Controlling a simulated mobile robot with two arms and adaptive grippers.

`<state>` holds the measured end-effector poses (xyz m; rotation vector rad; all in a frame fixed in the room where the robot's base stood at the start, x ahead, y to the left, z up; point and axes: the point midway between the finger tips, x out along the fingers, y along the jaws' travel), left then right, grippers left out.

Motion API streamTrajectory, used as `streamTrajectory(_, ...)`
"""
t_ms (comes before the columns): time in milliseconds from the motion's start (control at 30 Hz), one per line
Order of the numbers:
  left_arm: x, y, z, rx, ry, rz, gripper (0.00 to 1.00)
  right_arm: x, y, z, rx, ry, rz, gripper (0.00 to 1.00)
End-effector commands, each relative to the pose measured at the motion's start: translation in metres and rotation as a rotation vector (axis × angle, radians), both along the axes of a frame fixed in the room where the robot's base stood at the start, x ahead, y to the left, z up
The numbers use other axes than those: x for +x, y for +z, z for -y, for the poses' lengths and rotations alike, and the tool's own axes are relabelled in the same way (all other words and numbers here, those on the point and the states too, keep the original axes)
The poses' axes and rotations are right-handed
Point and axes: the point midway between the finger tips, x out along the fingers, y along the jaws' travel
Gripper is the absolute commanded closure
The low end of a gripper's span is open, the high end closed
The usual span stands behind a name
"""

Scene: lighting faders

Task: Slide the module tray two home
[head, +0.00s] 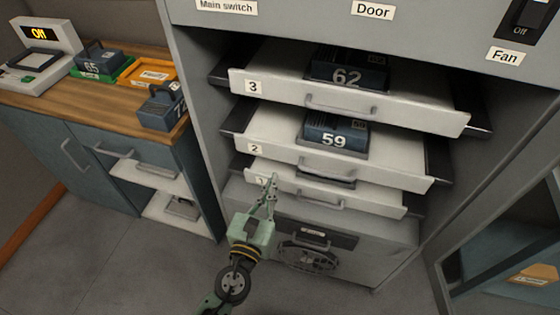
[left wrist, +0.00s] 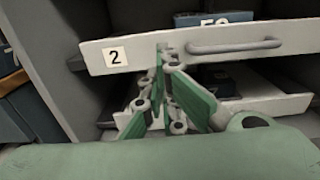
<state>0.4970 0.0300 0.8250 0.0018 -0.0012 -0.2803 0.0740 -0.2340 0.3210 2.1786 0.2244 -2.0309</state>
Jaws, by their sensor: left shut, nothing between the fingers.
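Module tray two (head: 396,173) is a white tray labelled 2 in the middle of the rack, pulled out toward me with a dark block marked 59 (head: 334,138) on it. Its front, label and grey handle (left wrist: 235,46) show large in the left wrist view. My left gripper (head: 270,182) is shut and empty, low in front of the trays at the left. In the left wrist view the fingertips (left wrist: 163,50) overlap the tray front between the label and the handle; I cannot tell whether they touch it. My right gripper is not in view.
Tray three (head: 420,112), bearing a block marked 62 (head: 346,72), sticks out above. Tray one (head: 378,205) sticks out below. A wooden counter (head: 30,98) with blocks and a device stands left. An open cabinet (head: 500,275) is at right. The floor in front is clear.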

Motion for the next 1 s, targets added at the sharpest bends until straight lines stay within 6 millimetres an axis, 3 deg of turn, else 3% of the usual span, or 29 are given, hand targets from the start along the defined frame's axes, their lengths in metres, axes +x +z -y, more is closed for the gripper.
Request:
streamTrajectory(200, 0.045, 0.002, 0.013, -0.001, 0.000, 0.001, 1.00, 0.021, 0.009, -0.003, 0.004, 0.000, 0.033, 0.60)
streamTrajectory(400, 0.071, 0.000, 0.020, -0.002, 0.001, -0.002, 1.00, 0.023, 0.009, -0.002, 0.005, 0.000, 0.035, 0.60)
streamTrajectory(1000, 0.084, -0.002, 0.024, -0.001, 0.000, -0.002, 1.00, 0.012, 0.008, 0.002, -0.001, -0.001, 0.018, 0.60)
